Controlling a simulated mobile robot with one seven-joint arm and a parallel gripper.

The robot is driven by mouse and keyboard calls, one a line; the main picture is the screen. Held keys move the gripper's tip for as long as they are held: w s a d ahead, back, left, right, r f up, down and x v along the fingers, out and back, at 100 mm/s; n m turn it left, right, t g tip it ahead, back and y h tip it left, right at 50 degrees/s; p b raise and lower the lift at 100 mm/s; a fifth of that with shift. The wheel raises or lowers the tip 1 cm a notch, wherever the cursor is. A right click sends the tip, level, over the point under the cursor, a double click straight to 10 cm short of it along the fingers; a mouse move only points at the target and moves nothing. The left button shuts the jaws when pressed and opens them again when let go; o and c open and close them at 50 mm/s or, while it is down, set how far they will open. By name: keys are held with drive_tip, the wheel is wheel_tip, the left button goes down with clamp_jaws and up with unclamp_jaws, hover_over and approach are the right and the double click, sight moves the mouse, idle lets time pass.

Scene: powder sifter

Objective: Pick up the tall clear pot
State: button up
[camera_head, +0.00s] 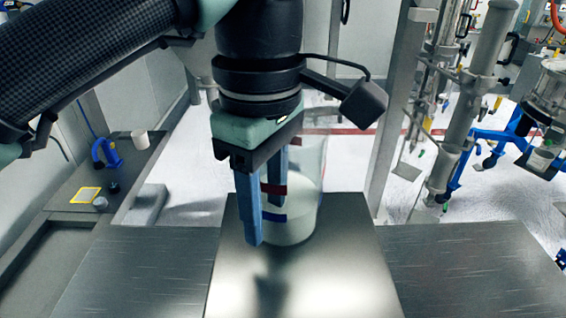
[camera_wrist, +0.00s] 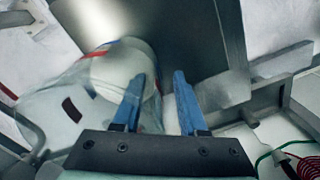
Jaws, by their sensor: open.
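The tall clear pot (camera_head: 311,172) stands upright on a raised metal plate, with white powder in its lower part and red and blue marks on its wall. My gripper (camera_head: 266,224) points down at the pot's left side, fingers apart. In the wrist view the pot (camera_wrist: 62,105) fills the left side, and my gripper (camera_wrist: 159,74) overlaps its right edge. One finger lies over the pot and the other lies outside it, so the near wall seems to be between them. I cannot tell whether either finger touches it. The gripper hides part of the pot.
The metal plate (camera_head: 340,275) has free room in front of the pot. A side bench at left holds a white cup (camera_head: 140,139), a blue device (camera_head: 106,153) and a yellow-edged square (camera_head: 86,195). A steel post (camera_head: 391,120) and pipework stand at right.

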clamp_jaws()
drive_tip(key=shift+s+f, duration=0.1)
drive_tip(key=shift+f, duration=0.05)
idle(1.3)
